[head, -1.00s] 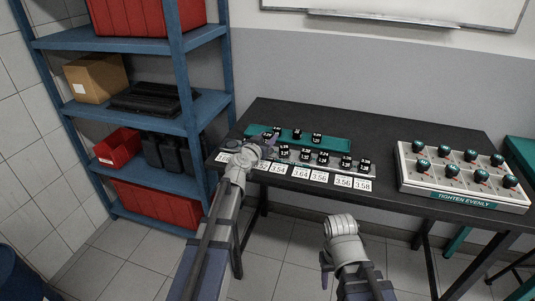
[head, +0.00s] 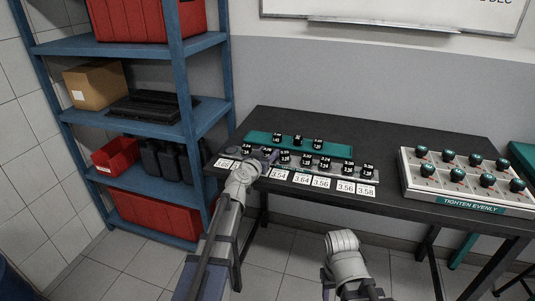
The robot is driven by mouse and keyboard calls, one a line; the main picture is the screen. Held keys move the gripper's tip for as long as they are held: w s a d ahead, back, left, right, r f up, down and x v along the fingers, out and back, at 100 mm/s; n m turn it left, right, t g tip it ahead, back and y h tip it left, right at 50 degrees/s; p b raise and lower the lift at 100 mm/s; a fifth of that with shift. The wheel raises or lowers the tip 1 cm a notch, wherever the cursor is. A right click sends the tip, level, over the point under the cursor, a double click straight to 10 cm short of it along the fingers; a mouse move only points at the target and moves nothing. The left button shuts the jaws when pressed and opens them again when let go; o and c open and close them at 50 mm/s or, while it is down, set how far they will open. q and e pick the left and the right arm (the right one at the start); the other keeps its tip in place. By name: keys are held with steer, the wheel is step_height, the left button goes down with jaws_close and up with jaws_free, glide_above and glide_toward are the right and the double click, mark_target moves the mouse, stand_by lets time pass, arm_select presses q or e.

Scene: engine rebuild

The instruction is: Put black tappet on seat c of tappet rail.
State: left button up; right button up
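The tappet rail (head: 336,172) is a pale strip along the front of the dark table, with several small black tappets standing on it. Three more black tappets, left (head: 277,139), middle (head: 298,141) and right (head: 318,145), stand on a teal tray (head: 341,151) behind the rail. My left gripper (head: 268,157) is over the left part of the rail. Its fingertips are small and partly hidden, so I cannot tell whether they hold a tappet. The seat letters are not readable. My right gripper (head: 327,279) is low in front of the table, its fingers unclear.
White number cards (head: 301,179) lie along the table's front edge before the rail. A board marked "TIGHTEN EVENLY" (head: 470,203) with several dark knobs stands at the right. A blue shelf (head: 150,114) stands left of the table. The table between tray and board is clear.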

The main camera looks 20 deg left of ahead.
arm_select(q)
steer(key=o, duration=0.3)
steer(key=shift+r, duration=0.15)
steer(key=shift+r, duration=0.15)
steer(key=p+v, duration=0.2)
steer(key=v, duration=1)
steer(key=shift+f, duration=0.25)
